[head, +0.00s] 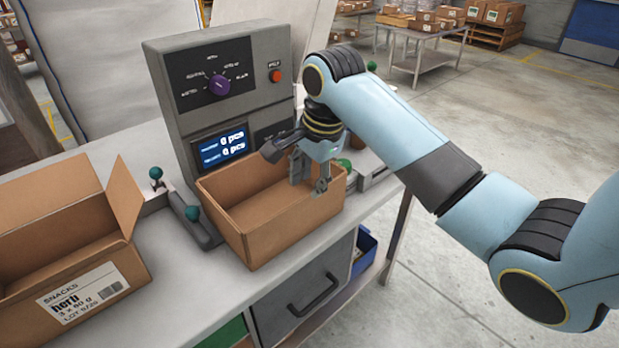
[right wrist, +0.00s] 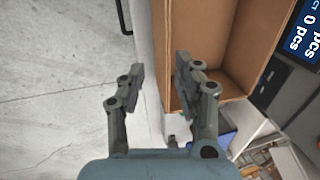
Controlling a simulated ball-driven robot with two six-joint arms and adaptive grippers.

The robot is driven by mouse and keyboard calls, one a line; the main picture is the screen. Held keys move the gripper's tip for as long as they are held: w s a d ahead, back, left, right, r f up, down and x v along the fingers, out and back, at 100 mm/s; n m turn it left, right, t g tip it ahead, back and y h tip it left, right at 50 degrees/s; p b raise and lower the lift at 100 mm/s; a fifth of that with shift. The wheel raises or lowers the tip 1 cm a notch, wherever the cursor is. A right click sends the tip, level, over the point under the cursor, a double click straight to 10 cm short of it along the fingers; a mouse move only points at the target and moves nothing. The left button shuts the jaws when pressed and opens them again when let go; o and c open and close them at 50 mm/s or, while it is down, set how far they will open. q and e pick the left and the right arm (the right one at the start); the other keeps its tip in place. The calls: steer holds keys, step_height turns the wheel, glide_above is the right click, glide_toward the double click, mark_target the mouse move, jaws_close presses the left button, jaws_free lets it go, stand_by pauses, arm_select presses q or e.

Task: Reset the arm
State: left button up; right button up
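My right arm (head: 385,115) reaches in from the right of the head view, over the worktable. My right gripper (head: 309,178) points down at the right end of an open cardboard box (head: 265,255) in front of the weigher. I cannot tell whether a finger touches the wall. My left gripper is not in view.
The grey weigher (head: 215,115) stands behind the box; its screen (head: 222,146) reads 0 pcs. Green-knobbed levers (head: 192,212) stand left of the box. An open snacks carton (head: 85,290) is at the far left. Floor (head: 450,290) shows clear right of the table.

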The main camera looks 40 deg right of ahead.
stand_by(0.3)
steer(key=s+f+n+g+b, duration=0.1)
steer(key=s+f+b, duration=0.55)
steer(key=f, duration=0.65)
steer(key=s+f+n+g+b, duration=0.1)
steer(key=s+f+g+b, duration=0.15)
steer(key=s+f, duration=0.9)
steer(key=s+f+n+g+b, duration=0.1)
steer(key=s+f+b, duration=0.4)
steer(key=f, duration=1.1)
steer(key=s+f+n+t+h+b, duration=0.1)
steer(key=s+f+n+b, duration=0.5)
steer(key=s+f+n, duration=0.8)
steer(key=s+f+t, duration=0.1)
steer(key=s+f, duration=0.4)
steer(key=s, duration=0.2)
steer(key=shift+f+n+t, duration=0.3)
steer(key=shift+f+t, duration=0.05)
steer(key=shift+f, duration=0.05)
